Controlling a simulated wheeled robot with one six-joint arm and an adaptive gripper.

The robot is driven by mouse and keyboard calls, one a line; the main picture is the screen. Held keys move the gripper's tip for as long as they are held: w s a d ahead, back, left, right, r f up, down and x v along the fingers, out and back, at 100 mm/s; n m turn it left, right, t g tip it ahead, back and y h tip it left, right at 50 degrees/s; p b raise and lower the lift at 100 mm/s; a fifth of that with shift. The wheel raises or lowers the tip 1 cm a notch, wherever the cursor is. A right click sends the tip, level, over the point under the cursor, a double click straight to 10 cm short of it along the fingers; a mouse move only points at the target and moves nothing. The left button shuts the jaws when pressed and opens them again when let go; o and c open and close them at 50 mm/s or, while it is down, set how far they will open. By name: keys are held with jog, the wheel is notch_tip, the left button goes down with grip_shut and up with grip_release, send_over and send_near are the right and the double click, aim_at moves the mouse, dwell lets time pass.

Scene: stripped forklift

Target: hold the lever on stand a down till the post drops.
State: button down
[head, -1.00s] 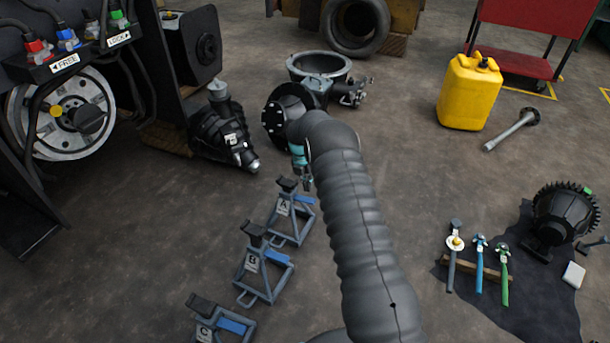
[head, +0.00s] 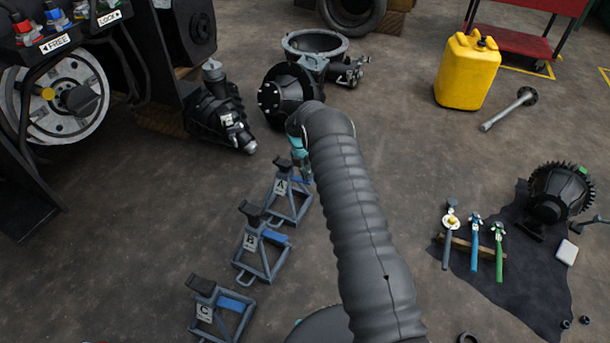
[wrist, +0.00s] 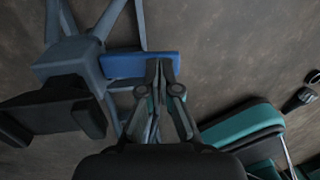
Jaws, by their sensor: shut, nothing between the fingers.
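Stand A (head: 279,186) is a blue-grey jack stand with a black top on its post, standing upright on the floor in the head view. Its blue lever (wrist: 125,66) shows in the wrist view, beside the post and black top (wrist: 48,108). My gripper (wrist: 160,66) is shut and empty, with its fingertips at the right part of the lever, overlapping it in the picture. Whether they press on it or only hover over it I cannot tell. In the head view my gripper (head: 306,176) is small and partly hidden by my arm, just right of stand A's top.
Stand B (head: 250,241) and stand C (head: 205,312) stand nearer, each with a blue lever. Black housings (head: 222,110) (head: 290,92) lie behind stand A. A yellow can (head: 466,72) and a dark mat (head: 515,285) with tools are at right. Floor between is clear.

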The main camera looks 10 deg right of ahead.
aim_at(310, 183)
jog(key=shift+s+d+f+b, duration=0.1)
jog(key=shift+d+f+b, duration=0.1)
jog(key=shift+f+b, duration=0.35)
jog(key=b, duration=0.1)
jog(key=f+b, duration=0.1)
jog(key=b, duration=0.1)
jog(key=shift+s+d+f, duration=0.25)
jog(key=shift+d+f, duration=0.1)
jog(key=shift+f, duration=0.05)
jog(key=shift+f+b, duration=0.5)
jog(key=shift+b, duration=0.2)
jog(key=shift+s+f, duration=0.1)
dwell(1.1)
jog(key=s+d+r+p, duration=0.1)
jog(key=d+r, duration=0.1)
jog(key=r, duration=0.4)
jog(key=s+d+r+p, duration=0.1)
jog(key=s+d+r, duration=0.1)
jog(key=r, duration=0.5)
jog(key=shift+d, duration=0.25)
jog(key=shift+r, duration=0.1)
